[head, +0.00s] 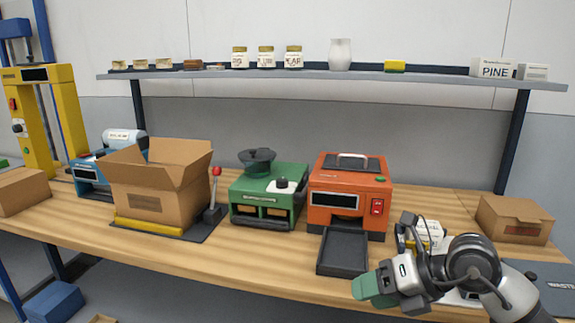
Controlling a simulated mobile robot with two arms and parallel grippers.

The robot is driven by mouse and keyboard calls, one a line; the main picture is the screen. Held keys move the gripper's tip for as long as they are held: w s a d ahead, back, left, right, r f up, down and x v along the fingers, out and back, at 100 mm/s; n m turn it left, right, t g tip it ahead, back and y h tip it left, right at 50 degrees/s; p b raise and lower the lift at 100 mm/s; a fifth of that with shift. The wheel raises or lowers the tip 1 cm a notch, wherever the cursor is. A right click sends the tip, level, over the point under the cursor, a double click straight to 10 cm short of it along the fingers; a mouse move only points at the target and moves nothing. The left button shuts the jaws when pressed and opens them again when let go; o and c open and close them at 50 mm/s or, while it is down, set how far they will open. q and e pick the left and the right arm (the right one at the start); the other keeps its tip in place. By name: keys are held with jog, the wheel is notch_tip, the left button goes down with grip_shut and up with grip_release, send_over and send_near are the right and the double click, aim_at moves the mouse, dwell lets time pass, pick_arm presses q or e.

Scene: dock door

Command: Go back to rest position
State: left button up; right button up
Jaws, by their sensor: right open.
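My right gripper (376,285) comes in from the lower right in the head view. Its green-tipped end hangs over the front edge of the wooden bench (270,280), just right of the black tray of the orange machine. It is open, and I see nothing held in it. My right arm hides part of a small white and yellow item (432,236) behind it. My left gripper is not in view.
On the bench stand an open cardboard box (150,200), a green machine (265,203), an orange machine (345,195) and a closed box (515,218) at right. A shelf (300,75) with jars runs above. Bare wood lies along the front left.

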jog(key=s+a+r+m+t+y, duration=0.2)
jog(key=s+a+r+y, duration=0.2)
jog(key=a+y, duration=0.4)
jog(key=w+d+m+t+h, duration=0.2)
jog(key=d+m+t+h, duration=0.65)
jog(key=m+t, duration=1)
jog(key=s+d+f+m+g+h, duration=0.25)
jog(key=f+m+g+h, duration=0.2)
jog(key=f+m, duration=0.25)
jog(key=s+d+f+m+g+h, duration=0.1)
jog(key=d+f+m+g+h, duration=0.25)
jog(key=f+m+h, duration=0.3)
jog(key=s+f+m+g+y, duration=0.2)
jog(key=s+f+g, duration=1.25)
jog(key=s, duration=0.55)
notch_tip(320, 180, down, 23)
jog(key=p, duration=0.4)
jog(key=s+d+f+p, duration=0.2)
jog(key=s+f+p, duration=0.1)
jog(key=s+f, duration=0.9)
jog(key=s, duration=0.4)
jog(key=shift+d+f+n+g+p, duration=0.3)
jog(key=shift+f+g, duration=0.1)
